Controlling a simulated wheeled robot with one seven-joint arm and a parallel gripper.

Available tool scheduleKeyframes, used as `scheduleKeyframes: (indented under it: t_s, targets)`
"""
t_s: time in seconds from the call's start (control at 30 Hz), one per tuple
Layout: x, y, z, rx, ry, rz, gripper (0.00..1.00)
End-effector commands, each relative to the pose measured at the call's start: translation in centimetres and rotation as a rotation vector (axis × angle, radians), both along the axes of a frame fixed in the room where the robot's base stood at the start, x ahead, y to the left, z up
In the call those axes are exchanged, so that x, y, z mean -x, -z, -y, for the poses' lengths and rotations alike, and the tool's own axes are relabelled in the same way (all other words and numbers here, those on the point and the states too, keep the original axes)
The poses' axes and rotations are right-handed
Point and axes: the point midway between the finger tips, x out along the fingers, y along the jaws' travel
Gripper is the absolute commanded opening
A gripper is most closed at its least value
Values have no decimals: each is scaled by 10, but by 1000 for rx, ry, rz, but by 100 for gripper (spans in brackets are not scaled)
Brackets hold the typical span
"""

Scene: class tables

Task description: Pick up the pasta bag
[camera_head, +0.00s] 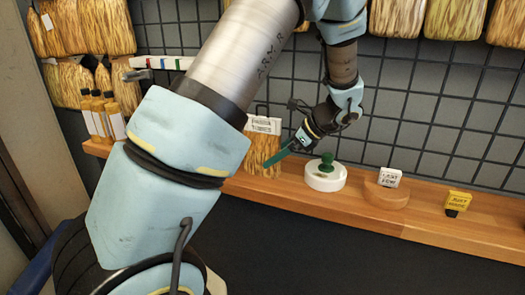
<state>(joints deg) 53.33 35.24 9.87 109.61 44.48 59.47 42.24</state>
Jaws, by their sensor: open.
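A pasta bag (257,151), golden and strand-textured with a white label at its top, stands upright on the wooden shelf against the grid wall. My gripper (281,154) is at the bag's right side, with a dark green finger reaching down and left across its right edge. It is open. I cannot tell whether the finger touches the bag or is only in front of it. My arm crosses the view close to the bag's left side. More similar bags (455,18) hang along the top of the wall.
A white round base with a green knob (326,174) stands just right of my gripper. Farther right are a small white sign on a wooden block (389,179) and a yellow block (458,202). The shelf between the right-hand items is clear.

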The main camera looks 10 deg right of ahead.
Motion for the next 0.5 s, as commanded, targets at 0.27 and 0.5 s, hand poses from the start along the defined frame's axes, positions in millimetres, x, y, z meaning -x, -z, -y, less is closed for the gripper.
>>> scheduleKeyframes:
  t_s: [0.27,0.5]
  targets:
    - [-14,25,-25,-2,-1,-2,91]
    - [-16,30,-28,0,0,0,91]
